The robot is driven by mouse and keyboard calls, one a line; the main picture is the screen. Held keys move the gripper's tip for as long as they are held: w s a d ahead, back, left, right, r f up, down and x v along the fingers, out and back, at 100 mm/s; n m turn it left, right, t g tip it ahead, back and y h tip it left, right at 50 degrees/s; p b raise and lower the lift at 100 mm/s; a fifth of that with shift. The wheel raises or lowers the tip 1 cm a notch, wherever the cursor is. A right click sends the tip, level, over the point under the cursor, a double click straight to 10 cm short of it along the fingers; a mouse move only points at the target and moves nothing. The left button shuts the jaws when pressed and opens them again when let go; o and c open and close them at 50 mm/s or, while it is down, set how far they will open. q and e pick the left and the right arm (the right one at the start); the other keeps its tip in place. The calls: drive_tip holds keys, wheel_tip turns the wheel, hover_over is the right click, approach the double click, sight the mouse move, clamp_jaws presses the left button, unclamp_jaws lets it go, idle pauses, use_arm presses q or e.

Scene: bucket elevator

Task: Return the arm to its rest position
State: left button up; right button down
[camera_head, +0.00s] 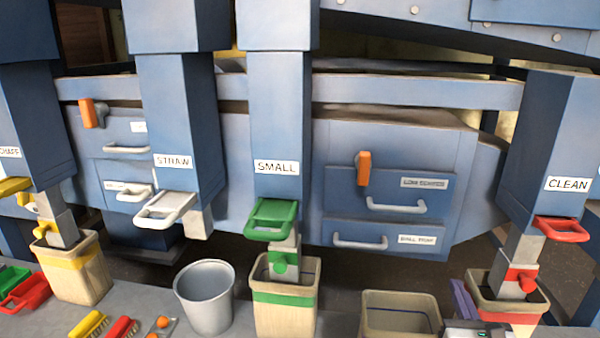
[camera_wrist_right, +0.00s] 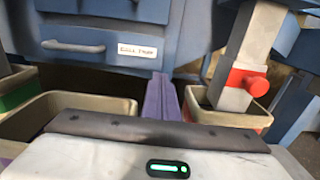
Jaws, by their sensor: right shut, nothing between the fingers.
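My right gripper (camera_head: 461,287) shows at the lower right of the head view, with purple fingers between an empty-looking bin and the red-banded bin. In the right wrist view its two purple fingers (camera_wrist_right: 160,78) are together with nothing between them. They point toward the blue machine's lower drawer and appear apart from it. My left gripper is not in view.
The red-banded bin (camera_head: 483,298) stands under the CLEAN spout, close to my right gripper. An open bin (camera_head: 399,333) is left of it. The green-banded bin (camera_head: 286,313), a metal bucket (camera_head: 204,304) and the yellow-banded bin (camera_head: 80,280) stand farther left.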

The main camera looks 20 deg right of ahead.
drive_tip(key=s+a+f+m+g+y, duration=0.2)
drive_tip(key=s+a+f+m+g, duration=0.3)
drive_tip(key=s+a+m, duration=0.55)
drive_tip(key=s+a+f+m+g+y, duration=0.2)
drive_tip(key=s+a+f+m+g, duration=0.4)
drive_tip(key=m, duration=0.8)
drive_tip(key=s+a+m+g+y, duration=0.2)
drive_tip(key=s+a+m+y, duration=0.25)
drive_tip(key=s+a, duration=0.55)
use_arm(q)
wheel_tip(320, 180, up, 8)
drive_tip(key=p, duration=1.1)
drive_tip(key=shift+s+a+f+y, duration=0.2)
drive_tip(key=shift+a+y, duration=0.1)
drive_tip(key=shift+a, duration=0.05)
use_arm(e)
drive_tip(key=w+a+t+y, duration=0.1)
drive_tip(key=w+a+t, duration=0.4)
drive_tip(key=a, duration=0.1)
drive_tip(key=shift+w+a+r+y, duration=0.35)
drive_tip(key=shift+r, duration=0.1)
